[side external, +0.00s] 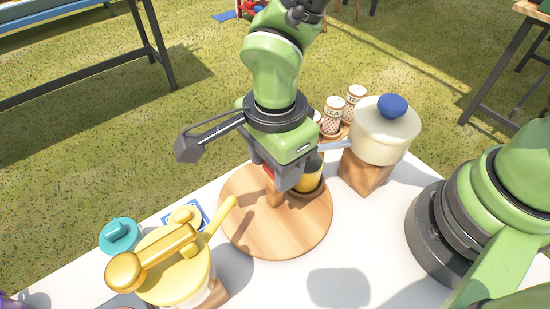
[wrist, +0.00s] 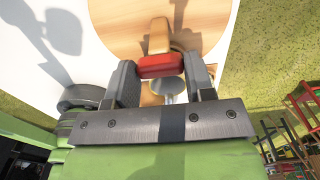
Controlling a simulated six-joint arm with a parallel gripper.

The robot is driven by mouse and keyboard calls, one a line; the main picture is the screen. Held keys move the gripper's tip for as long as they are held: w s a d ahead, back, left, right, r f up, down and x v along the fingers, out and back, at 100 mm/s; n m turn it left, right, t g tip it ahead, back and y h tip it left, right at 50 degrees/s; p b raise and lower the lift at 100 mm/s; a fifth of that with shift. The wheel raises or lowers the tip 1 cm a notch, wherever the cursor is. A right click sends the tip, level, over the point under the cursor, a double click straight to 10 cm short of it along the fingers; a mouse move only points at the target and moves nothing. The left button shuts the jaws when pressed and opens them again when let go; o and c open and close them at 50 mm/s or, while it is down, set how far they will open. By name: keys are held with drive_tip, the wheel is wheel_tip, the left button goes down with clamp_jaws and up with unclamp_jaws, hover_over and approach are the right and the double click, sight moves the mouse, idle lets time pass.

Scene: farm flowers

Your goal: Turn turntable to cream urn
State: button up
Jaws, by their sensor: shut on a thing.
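The turntable (side external: 262,235) is a round wooden disc on the white table. A wooden post with a red end (wrist: 160,62) stands up from it. My gripper (wrist: 162,82) is over the turntable, its two fingers shut on this post at the red end. A yellow cup-like thing (side external: 312,180) is at the disc's back right, partly hidden by my gripper. The cream urn (side external: 378,135), with a blue knob, is on a wooden block to the right of the turntable.
A yellow pot (side external: 172,272) with a long handle is at the front left, close to the disc. A teal lidded pot (side external: 120,236) is beside it. Tea canisters (side external: 334,115) stand at the back. The white table (side external: 365,255) is clear at front right.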

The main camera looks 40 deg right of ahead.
idle(0.4)
drive_tip(key=o, duration=1.3)
drive_tip(key=shift+r, duration=0.15)
wheel_tip(320, 180, up, 10)
drive_tip(key=shift+f, duration=0.1)
